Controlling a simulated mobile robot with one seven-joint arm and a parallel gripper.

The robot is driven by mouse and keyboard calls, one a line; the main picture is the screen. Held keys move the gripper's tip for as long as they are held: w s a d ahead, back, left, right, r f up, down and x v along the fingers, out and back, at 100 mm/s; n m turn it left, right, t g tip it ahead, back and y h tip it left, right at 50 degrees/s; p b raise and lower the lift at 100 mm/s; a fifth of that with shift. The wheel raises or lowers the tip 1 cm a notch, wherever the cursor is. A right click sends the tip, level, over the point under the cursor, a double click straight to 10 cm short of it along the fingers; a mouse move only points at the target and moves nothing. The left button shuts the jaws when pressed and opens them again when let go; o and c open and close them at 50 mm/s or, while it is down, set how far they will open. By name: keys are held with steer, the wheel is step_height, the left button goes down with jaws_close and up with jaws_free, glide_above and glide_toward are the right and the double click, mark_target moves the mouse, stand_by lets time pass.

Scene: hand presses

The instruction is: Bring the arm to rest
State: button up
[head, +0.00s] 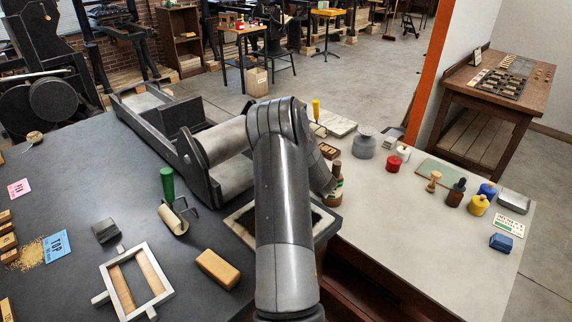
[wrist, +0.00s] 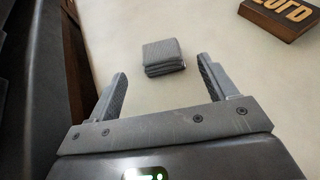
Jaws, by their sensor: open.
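My arm (head: 284,200) rises from the bottom centre of the head view and bends at the top over the seam between the dark bench and the pale table. My gripper (wrist: 162,70) shows in the wrist view with its two fingers wide apart and nothing between them. In the head view the arm hides most of it. A small grey folded stack (wrist: 163,52) lies on the pale surface just beyond the fingertips, apart from them.
A press (head: 180,140) stands left of my arm on the dark bench (head: 90,200). The pale table (head: 400,245) carries jars (head: 478,205), a grey pot (head: 364,146) and a stamp (head: 434,181). A lettered wooden block (wrist: 284,15) lies beyond the gripper. The pale table's front is clear.

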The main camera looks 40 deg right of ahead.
steer(key=s+a+r+m+h, duration=0.1)
steer(key=a+r+m, duration=0.3)
steer(key=r, duration=0.6)
steer(key=s+a+r+m+g+h, duration=0.15)
steer(key=a+r+m, duration=0.25)
steer(key=r, duration=0.6)
steer(key=s+a+r+m+t+h, duration=0.1)
steer(key=a+r+m, duration=0.35)
steer(key=r, duration=0.65)
steer(key=s+a+m+g+y, duration=0.1)
steer(key=s+a+m+y, duration=0.3)
steer(key=a, duration=0.8)
steer(key=s+a+m+g+y, duration=0.1)
steer(key=s+a+m+g, duration=0.1)
steer(key=a+m, duration=0.75)
steer(key=s+a+f+m+g+y, duration=0.1)
steer(key=s+a+f+m+y, duration=0.1)
steer(key=s+a, duration=0.5)
steer(key=s+a+f+m+g+y, duration=0.2)
steer(key=s+a, duration=0.6)
steer(key=a, duration=0.4)
steer(key=shift+f+m, duration=0.35)
steer(key=shift+m, duration=0.35)
steer(key=shift+g, duration=0.25)
